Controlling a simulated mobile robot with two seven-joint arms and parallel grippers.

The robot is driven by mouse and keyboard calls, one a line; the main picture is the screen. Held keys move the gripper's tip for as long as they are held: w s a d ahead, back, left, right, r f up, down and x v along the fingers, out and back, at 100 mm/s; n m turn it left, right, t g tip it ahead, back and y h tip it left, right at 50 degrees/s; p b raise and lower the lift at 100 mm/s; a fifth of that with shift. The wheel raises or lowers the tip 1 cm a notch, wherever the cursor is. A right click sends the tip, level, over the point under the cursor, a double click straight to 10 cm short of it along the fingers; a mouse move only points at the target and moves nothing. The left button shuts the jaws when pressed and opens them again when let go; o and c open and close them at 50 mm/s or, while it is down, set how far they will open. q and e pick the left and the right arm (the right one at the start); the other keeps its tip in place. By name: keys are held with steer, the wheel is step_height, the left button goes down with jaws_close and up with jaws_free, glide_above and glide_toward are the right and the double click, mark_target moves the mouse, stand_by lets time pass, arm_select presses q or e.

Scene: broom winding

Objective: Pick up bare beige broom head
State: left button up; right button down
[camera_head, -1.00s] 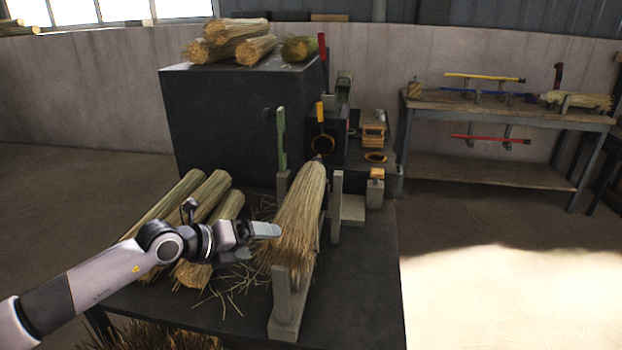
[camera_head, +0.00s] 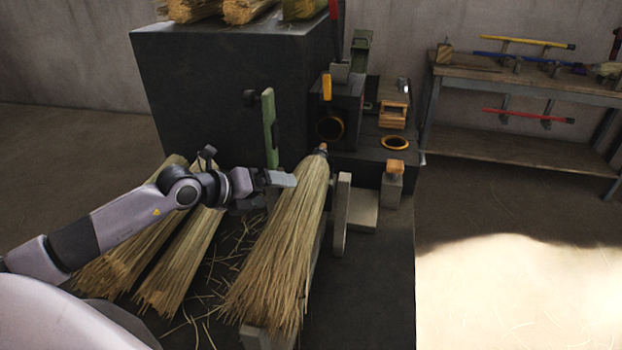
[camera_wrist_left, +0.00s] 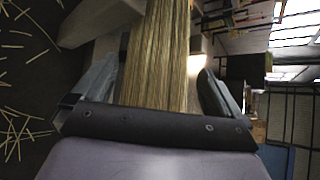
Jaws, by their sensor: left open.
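The bare beige broom head (camera_head: 285,245) lies in a cradle on the dark bench, its narrow end toward the machine and its bristles fanned toward me. My left gripper (camera_head: 283,180) is at its left side near the narrow end. In the left wrist view, the open fingers (camera_wrist_left: 160,82) stand on either side of the straw bundle (camera_wrist_left: 160,50), with a gap visible beside it. Whether a finger touches the straw cannot be told. My right gripper is not in view.
More straw bundles (camera_head: 185,265) lie on the bench to the left, with loose straws around. A green upright lever (camera_head: 269,130) stands just behind the gripper. A grey post (camera_head: 341,215) stands right of the broom head. A shelf table (camera_head: 520,80) with coloured handles is at the back right.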

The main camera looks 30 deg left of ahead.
mark_target(289, 191)
arm_select(q)
steer(key=shift+w+d+f, duration=0.1)
steer(key=shift+w, duration=0.3)
steer(key=shift+p+x, duration=0.55)
steer(key=shift+x, duration=2.65)
steer(key=shift+f, duration=0.1)
steer(key=c, duration=1.1)
